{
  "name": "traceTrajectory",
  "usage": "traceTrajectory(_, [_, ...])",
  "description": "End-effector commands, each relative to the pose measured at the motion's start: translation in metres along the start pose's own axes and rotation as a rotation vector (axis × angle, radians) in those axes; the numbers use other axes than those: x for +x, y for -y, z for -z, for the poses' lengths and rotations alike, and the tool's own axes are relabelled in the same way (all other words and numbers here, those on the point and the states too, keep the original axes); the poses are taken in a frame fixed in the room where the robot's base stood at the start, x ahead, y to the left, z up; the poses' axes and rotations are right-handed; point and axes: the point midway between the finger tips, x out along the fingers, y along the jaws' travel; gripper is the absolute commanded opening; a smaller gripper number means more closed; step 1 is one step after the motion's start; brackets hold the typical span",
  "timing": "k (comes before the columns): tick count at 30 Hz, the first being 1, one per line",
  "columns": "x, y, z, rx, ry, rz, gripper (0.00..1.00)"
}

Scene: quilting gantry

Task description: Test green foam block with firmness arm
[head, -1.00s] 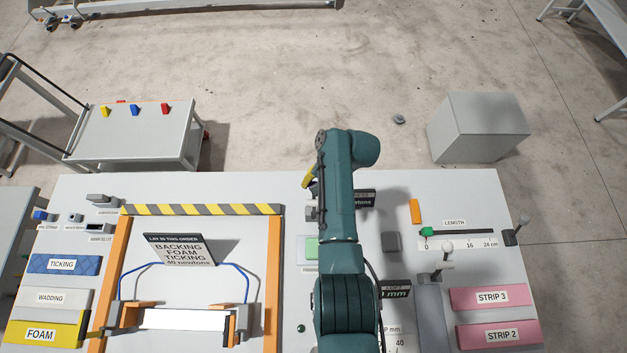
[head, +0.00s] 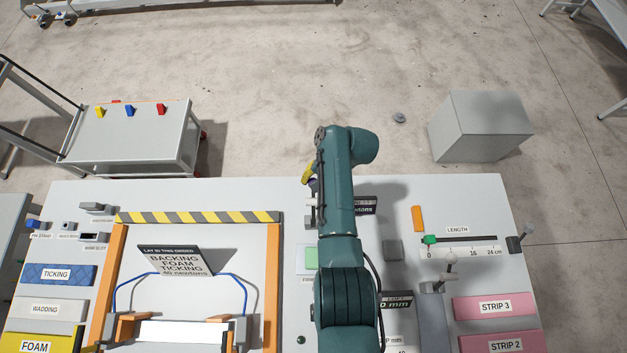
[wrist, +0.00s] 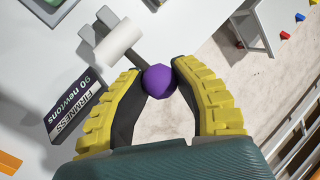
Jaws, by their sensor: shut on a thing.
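The green foam block (head: 311,258) lies on a pale pad on the bench, left of my arm in the head view. Only a small green patch of it shows at the top left edge of the wrist view (wrist: 52,2). The firmness arm ends in a purple ball knob (wrist: 159,81) on a grey bar, with a white cylinder (wrist: 118,42) beside it. My gripper (wrist: 158,74) has its yellow fingers shut on the purple knob. In the head view my gripper (head: 308,174) is partly hidden behind my arm. I cannot tell whether the firmness arm touches the foam.
A dark firmness sign (wrist: 75,107) reading 90 newtons stands beside the firmness arm. An orange-sided frame (head: 272,290) with an order sign (head: 174,261) is at left.

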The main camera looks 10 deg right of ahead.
Motion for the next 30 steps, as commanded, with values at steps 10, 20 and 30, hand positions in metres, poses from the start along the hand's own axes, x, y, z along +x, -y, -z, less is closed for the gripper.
traceTrajectory(10, [0.002, -0.001, 0.001, 0.003, -0.003, 0.001, 0.6])
traceTrajectory(20, [-0.01, 0.0, 0.001, 0.002, -0.005, 0.002, 0.6])
traceTrajectory(30, [-0.09, -0.001, 0.001, 0.003, -0.005, 0.002, 0.6])
